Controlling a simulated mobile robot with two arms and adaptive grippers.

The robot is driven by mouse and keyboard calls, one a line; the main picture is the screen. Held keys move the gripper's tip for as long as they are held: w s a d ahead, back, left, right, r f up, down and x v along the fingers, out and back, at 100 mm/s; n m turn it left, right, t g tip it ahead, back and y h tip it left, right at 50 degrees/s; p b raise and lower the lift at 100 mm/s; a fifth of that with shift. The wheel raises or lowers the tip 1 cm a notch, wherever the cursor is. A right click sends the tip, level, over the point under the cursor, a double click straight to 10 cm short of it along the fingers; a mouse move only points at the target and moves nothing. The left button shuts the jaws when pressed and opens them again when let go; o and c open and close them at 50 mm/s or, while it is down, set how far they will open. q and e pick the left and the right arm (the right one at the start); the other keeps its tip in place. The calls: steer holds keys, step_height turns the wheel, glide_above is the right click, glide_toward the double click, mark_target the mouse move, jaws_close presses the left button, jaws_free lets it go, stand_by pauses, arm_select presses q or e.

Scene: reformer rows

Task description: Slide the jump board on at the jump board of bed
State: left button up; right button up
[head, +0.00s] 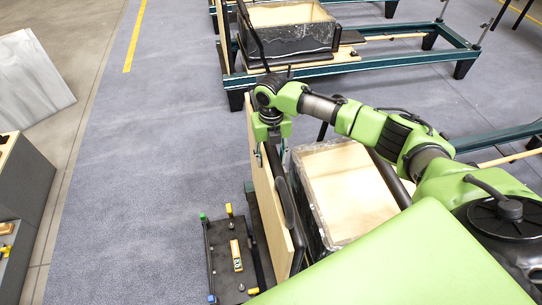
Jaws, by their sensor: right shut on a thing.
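The jump board (262,190) looks like a tall, thin wooden panel, standing on edge along the left end of the near bed. My right gripper (268,145) is shut on its far upper part. A dark padded piece (283,195) lies along the panel's right side. The near bed shows a teal rail (497,138) at the right; much of its frame is hidden by my arm and by a wrapped box. The board's lower edge and any slots for it are hidden. My left gripper is not in view.
A pale-topped box in clear wrap (345,190) stands right of the board. A dark tray (228,275) with small tools is on the floor at its left. Another reformer (400,55) stands behind. A grey cabinet (30,200) is at left. Blue-grey floor between is clear.

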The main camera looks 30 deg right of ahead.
steer(key=shift+w+f+b, duration=0.15)
steer(key=shift+f+b, duration=1.65)
steer(key=shift+f, duration=1.1)
steer(key=o, duration=1.6)
steer(key=shift+c, duration=0.2)
steer(key=shift+s, duration=0.2)
step_height(320, 180, up, 12)
